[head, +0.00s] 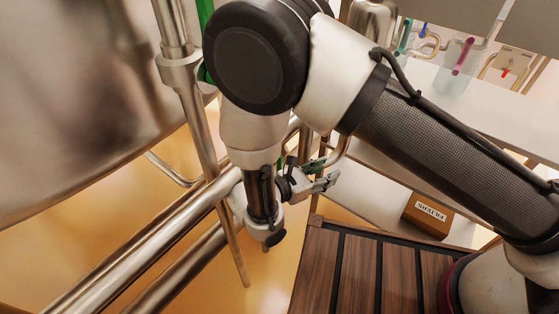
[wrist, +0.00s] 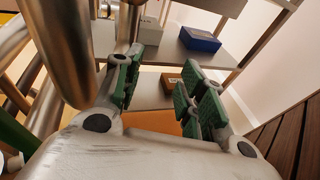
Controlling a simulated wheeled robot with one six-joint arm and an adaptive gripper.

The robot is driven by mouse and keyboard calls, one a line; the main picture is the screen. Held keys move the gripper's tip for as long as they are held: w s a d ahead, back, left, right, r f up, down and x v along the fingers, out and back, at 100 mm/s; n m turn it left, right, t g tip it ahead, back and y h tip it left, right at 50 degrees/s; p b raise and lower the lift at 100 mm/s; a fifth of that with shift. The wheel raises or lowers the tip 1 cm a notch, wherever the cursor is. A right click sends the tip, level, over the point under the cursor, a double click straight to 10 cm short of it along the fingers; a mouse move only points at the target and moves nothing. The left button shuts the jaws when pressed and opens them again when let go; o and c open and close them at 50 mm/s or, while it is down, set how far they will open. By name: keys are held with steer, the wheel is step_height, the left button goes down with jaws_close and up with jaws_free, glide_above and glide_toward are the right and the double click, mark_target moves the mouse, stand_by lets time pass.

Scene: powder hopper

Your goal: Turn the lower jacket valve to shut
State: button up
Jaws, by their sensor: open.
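My gripper (head: 325,174) points to the right in the head view, beside the metal pipes under the large steel vessel (head: 75,90). Its jaws are open. In the wrist view the two green-padded fingers (wrist: 160,88) stand apart with nothing held between them. I cannot clearly pick out the lower jacket valve or its handle in either view. My arm hides part of the pipework in the head view. A thick metal pipe (wrist: 62,45) runs close on the left of the fingers in the wrist view.
Long steel pipes (head: 150,240) slope across the lower left. A slatted wooden surface (head: 360,270) lies at the bottom. A brown box labelled FILTERS (head: 428,214) sits on a low shelf at right. A blue box (wrist: 200,39) sits on a higher shelf.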

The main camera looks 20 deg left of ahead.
steer(key=s+a+f+n+t+y, duration=0.3)
steer(key=a+f+n, duration=0.1)
steer(key=f, duration=0.2)
steer(key=w+a+r+n+t+y, duration=0.1)
steer(key=a+n+t+y, duration=0.4)
steer(key=a, duration=0.6)
steer(key=w+d+m+g, duration=0.1)
steer(key=w, duration=0.6)
steer(key=shift+w+g+y, duration=0.3)
steer(key=shift+g, duration=0.1)
steer(key=shift+r, duration=0.1)
jaws_close()
